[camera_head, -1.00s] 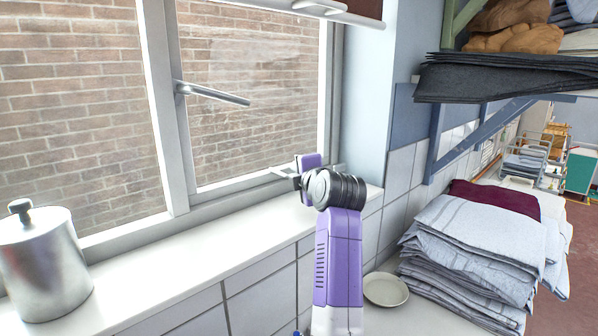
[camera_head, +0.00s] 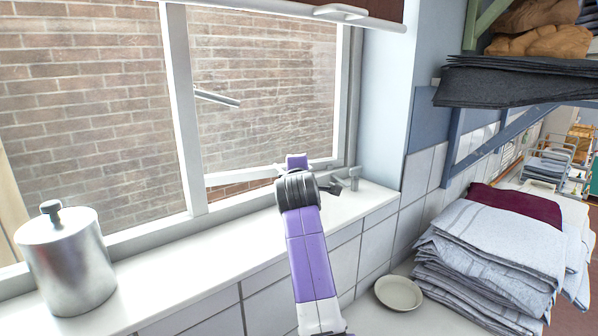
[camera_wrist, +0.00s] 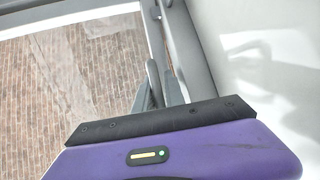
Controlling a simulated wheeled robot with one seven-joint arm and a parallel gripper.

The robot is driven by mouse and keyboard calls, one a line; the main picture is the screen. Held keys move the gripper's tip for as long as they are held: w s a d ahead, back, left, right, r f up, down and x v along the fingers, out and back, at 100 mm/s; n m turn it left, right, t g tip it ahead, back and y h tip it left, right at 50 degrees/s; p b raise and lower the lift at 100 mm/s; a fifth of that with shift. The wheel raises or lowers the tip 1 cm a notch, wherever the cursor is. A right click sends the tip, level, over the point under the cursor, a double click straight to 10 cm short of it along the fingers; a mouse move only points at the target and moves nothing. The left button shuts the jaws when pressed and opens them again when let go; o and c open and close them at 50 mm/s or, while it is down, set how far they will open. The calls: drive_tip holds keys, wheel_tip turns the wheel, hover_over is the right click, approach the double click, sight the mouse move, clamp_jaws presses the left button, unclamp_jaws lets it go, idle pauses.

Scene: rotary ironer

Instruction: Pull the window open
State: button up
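The window's right sash (camera_head: 262,85) is a clear pane in a light frame, with brick wall behind it. Its lower rail stands apart from the fixed frame, and a strip of brick shows beneath it, so it is ajar, apparently outward.
A metal canister (camera_head: 65,262) stands on the white sill (camera_head: 150,275) at left. A small metal fitting (camera_head: 354,179) is at the sill's right end. A plate (camera_head: 398,293) and folded linens (camera_head: 485,250) lie at right. A shelf with dark cloth (camera_head: 510,85) overhangs there.

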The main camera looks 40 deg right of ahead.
drive_tip(key=shift+o, duration=1.2)
drive_tip(key=shift+s, duration=0.1)
